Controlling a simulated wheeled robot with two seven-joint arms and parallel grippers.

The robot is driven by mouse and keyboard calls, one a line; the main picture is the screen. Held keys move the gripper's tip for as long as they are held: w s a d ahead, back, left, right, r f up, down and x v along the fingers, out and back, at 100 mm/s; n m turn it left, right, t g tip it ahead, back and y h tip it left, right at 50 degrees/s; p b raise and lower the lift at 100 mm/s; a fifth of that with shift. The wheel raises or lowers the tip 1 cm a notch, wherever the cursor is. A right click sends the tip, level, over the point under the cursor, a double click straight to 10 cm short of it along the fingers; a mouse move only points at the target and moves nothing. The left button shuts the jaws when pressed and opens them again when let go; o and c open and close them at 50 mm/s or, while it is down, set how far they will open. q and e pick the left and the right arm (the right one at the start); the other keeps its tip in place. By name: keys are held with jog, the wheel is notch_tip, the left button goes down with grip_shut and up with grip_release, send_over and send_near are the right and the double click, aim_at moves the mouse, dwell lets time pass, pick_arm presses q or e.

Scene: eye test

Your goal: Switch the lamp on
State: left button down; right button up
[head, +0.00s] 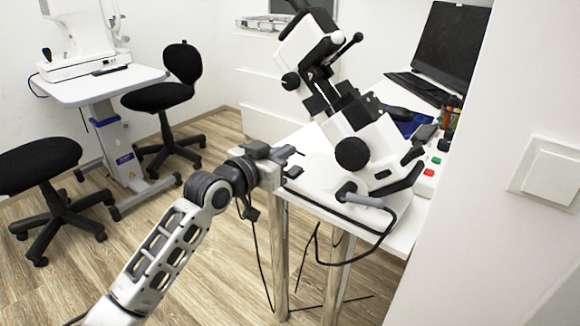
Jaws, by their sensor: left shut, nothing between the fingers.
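A white and black eye-examination instrument (345,100), which may be the lamp, stands tilted on a white table (312,200). A white box at the table's right side carries a green button (436,160) and a red button (429,172). A white wall switch (551,178) is on the wall at the far right. I cannot tell from this view which control belongs to the lamp, or whether it is lit. My left gripper (288,158) is shut and empty at the table's left edge, left of the instrument and apart from the buttons. My right gripper is not in view.
A grey handle (362,199) with a black cable lies at the table's front edge, and cables hang below. A laptop (450,50) stands behind. Two black stools (40,165) and a second instrument table (98,85) are at the left. Open wooden floor lies between.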

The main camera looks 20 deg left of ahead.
aim_at(290, 173)
pick_arm(q)
jog(key=shift+x, duration=1)
notch_tip(290, 173, down, 3)
jog(key=shift+b, duration=0.5)
jog(key=shift+f, duration=0.3)
jog(key=shift+w+f, duration=0.1)
jog(key=shift+f, duration=0.1)
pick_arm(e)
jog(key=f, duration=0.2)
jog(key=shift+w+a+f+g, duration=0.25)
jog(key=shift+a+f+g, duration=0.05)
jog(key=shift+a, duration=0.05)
